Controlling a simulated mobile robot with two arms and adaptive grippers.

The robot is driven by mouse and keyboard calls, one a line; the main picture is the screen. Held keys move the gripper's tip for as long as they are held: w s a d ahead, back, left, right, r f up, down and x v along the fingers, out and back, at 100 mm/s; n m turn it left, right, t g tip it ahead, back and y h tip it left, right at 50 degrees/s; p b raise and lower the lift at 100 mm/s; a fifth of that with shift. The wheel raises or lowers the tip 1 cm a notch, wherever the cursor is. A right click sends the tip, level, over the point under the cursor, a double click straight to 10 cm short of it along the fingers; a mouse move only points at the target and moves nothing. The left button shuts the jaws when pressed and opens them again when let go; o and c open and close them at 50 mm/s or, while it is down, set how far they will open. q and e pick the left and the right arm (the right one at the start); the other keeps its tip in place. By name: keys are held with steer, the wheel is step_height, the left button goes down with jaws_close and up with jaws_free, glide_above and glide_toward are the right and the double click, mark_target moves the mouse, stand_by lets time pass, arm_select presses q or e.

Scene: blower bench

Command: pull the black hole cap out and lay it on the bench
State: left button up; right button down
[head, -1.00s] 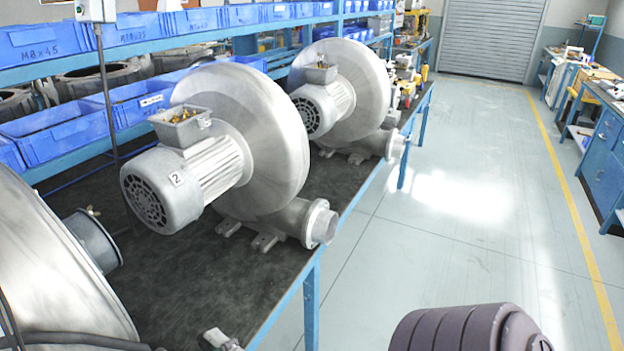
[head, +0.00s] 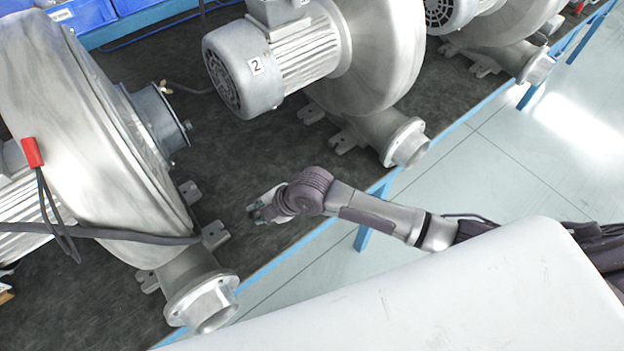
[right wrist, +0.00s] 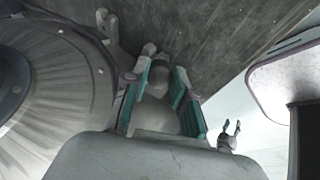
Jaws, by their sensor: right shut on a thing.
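My right gripper (head: 257,213) is low over the dark bench, right of the nearest blower's foot (head: 214,235). Its teal-padded fingers (right wrist: 160,95) are closed in on a small thing at their tips, which I take for the black hole cap.
The nearest blower (head: 85,130) stands left, with its outlet flange (head: 203,303) near the bench edge and a grey cable across its front. Blower 2 (head: 375,50) stands behind my right gripper. Bare dark bench top (head: 235,165) lies between them.

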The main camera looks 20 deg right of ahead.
steer(key=w+d+f+n+g+h+p, duration=0.1)
steer(key=w+d, duration=0.1)
steer(key=d, duration=0.5)
steer(key=w+d+f+n+g+h+p, duration=0.1)
steer(key=w+d, duration=0.1)
steer(key=d, duration=0.6)
steer(key=shift+m, duration=0.3)
steer(key=shift+w+a+f+b, duration=0.1)
steer(key=shift+f+b, duration=1.2)
steer(key=shift+f, duration=0.3)
steer(key=shift+w+f+b, duration=0.1)
steer(key=shift+f+b, duration=1.15)
steer(key=shift+f, duration=0.35)
